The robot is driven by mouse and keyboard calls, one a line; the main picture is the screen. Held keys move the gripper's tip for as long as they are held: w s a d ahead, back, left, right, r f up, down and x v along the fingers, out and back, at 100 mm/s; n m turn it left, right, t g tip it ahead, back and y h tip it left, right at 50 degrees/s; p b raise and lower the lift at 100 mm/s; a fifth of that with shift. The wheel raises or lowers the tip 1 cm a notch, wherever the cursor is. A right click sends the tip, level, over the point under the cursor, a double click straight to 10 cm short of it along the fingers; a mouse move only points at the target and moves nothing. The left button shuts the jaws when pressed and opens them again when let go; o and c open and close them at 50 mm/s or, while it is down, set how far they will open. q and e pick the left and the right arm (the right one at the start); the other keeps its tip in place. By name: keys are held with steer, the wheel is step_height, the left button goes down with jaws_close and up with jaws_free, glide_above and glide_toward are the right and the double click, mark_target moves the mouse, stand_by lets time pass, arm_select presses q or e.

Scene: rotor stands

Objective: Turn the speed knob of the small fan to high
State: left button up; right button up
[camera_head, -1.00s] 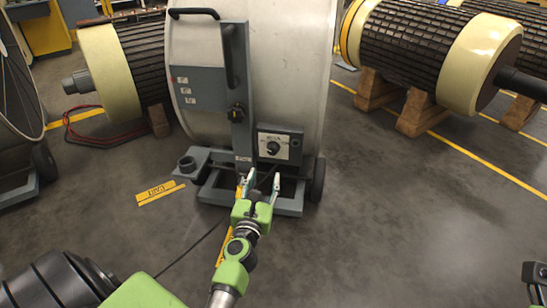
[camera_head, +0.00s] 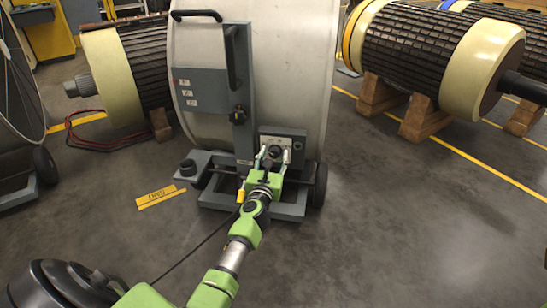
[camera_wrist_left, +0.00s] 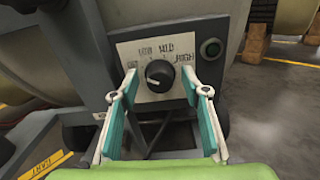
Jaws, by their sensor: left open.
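The fan is a large pale drum (camera_head: 290,80) on a grey wheeled frame. Its control box (camera_head: 298,136) sits low at the front. In the left wrist view, a dark round speed knob (camera_wrist_left: 159,73) stands on a pale label plate (camera_wrist_left: 130,50) with "LOW", "MED" and "HIGH" lettering; HIGH is at the right. A small light mark shows on the knob's left side. My left gripper (camera_head: 275,156) is open, with its teal-padded fingers (camera_wrist_left: 159,88) on either side of the knob, apparently apart from it. My right gripper is not in view.
A dark green round button (camera_wrist_left: 210,48) sits right of the plate. A black star-shaped knob (camera_head: 238,114) and a tall handle are on the fan's column. Rotors on wooden blocks (camera_head: 418,118) stand at the right. A yellow tag (camera_head: 160,197) lies on the floor.

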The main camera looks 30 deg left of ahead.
arm_select(q)
steer(key=c, duration=1.1)
